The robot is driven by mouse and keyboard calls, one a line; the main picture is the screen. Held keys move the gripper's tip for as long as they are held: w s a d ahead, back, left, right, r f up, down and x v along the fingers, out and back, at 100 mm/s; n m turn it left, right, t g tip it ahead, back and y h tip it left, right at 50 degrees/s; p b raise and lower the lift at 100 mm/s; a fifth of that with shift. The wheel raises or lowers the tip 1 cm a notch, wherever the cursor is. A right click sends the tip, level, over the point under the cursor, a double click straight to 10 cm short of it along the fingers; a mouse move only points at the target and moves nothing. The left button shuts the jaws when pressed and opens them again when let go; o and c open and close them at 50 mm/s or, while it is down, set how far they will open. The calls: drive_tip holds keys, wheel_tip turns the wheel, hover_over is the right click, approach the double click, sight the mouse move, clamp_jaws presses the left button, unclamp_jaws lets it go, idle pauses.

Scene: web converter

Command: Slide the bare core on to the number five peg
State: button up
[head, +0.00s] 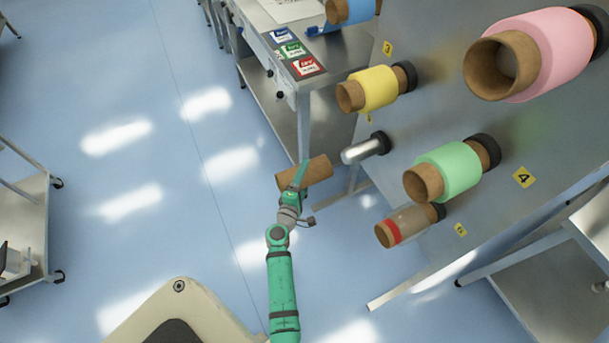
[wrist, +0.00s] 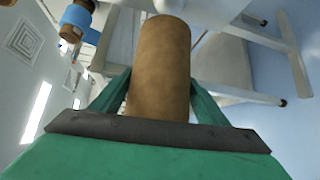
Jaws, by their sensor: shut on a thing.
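My gripper (head: 299,177) is shut around the middle of a bare brown cardboard core (head: 318,169). In the wrist view the core (wrist: 160,65) sits between the two green fingers, pointing away from the palm. A bare silver peg (head: 361,150) with a dark collar sticks out from the grey panel. A small yellow label (head: 368,117) near it is too small to read. In the head view the core's right end is a short way left of the peg's free tip, apart from it. The core tilts slightly, right end higher.
Rolls fill other pegs: yellow (head: 378,88) above, green (head: 450,172) and a clear one with a red band (head: 413,222) below, pink (head: 546,52) upper right. A steel table (head: 262,78) stands behind my gripper. The blue floor (head: 150,130) to the left is open.

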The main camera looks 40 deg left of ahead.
sight(348, 162)
drive_tip(key=shift+w+d, duration=0.35)
drive_tip(key=shift+w, duration=0.5)
drive_tip(key=shift+w+d, duration=0.35)
drive_tip(key=shift+w, duration=0.55)
drive_tip(key=shift+w+d, duration=0.35)
drive_tip(key=shift+w, duration=0.5)
drive_tip(key=shift+w+d, duration=0.3)
drive_tip(key=shift+w, duration=0.35)
drive_tip(key=shift+w+d, duration=0.25)
drive_tip(key=shift+w, duration=0.4)
idle(0.5)
drive_tip(key=shift+w+d, duration=0.3)
drive_tip(key=shift+w, duration=0.45)
drive_tip(key=shift+w+d, duration=0.3)
drive_tip(key=shift+w, duration=0.4)
drive_tip(key=shift+w+d, duration=0.3)
drive_tip(key=shift+w, duration=0.45)
drive_tip(key=shift+w+d, duration=0.3)
drive_tip(key=shift+w, duration=0.45)
drive_tip(key=shift+w+d, duration=0.35)
drive_tip(key=shift+w, duration=0.45)
drive_tip(key=shift+w+d, duration=0.3)
drive_tip(key=shift+w, duration=0.45)
drive_tip(key=shift+w, duration=0.1)
